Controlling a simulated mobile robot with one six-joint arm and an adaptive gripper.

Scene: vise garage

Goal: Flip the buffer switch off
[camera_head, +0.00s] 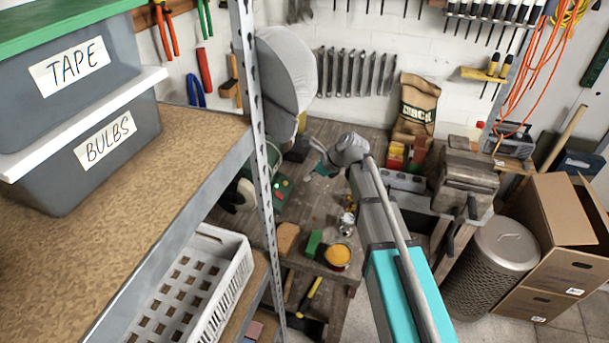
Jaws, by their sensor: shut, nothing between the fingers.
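A green bench machine, which looks like the buffer (254,205), sits on the wooden workbench left of centre. Its pale round wheel (240,195) is at its left side. A small reddish spot on the green housing (284,184) may be the switch; its position is too small to tell. The metal shelf post covers part of the machine. My gripper (313,175) is shut and empty, above the bench to the right of the green housing. I cannot tell whether it touches anything.
The shelf post (258,130) stands close on the left. A yellow-filled can (338,256) and a green block (313,243) are at the bench's front. A vise (466,180) is on the right. Paper sack (415,105) stands behind; cardboard boxes (555,250) are at right.

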